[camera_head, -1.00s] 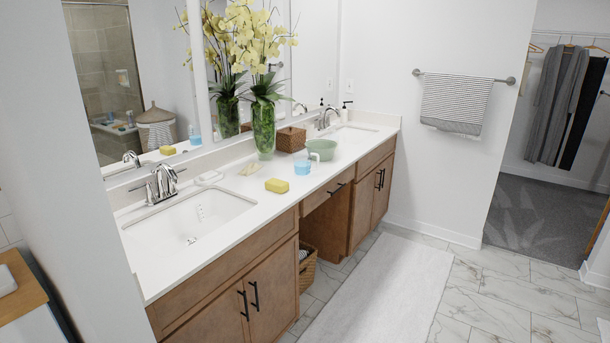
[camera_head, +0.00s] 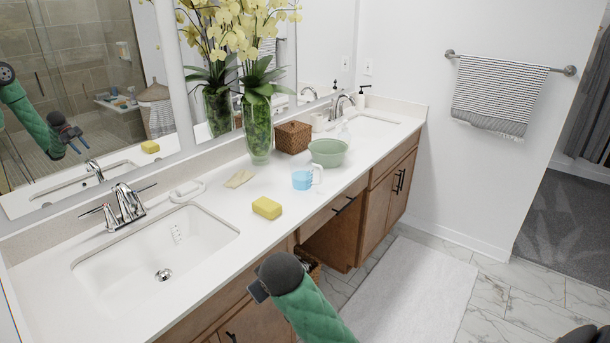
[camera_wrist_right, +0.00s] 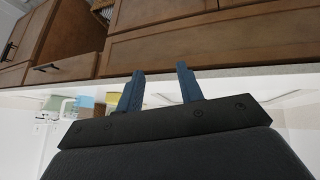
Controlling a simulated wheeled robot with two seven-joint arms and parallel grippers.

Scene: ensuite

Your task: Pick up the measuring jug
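The measuring jug (camera_head: 302,180), clear with light blue in it and a pale handle on its right side, stands upright on the white counter. It also shows in the right wrist view, small and upside down (camera_wrist_right: 86,102). My right gripper (camera_head: 257,291) is near the counter's front edge, below and left of the jug and apart from it. In the right wrist view its two blue fingers (camera_wrist_right: 160,75) stand apart with nothing between them. My left gripper is not in view.
A yellow sponge (camera_head: 267,208) lies left of the jug. A green bowl (camera_head: 328,153) and a wicker box (camera_head: 293,137) stand behind it. A glass vase of flowers (camera_head: 257,130) is by the mirror. A sink (camera_head: 150,255) is at left. Counter in front of the jug is clear.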

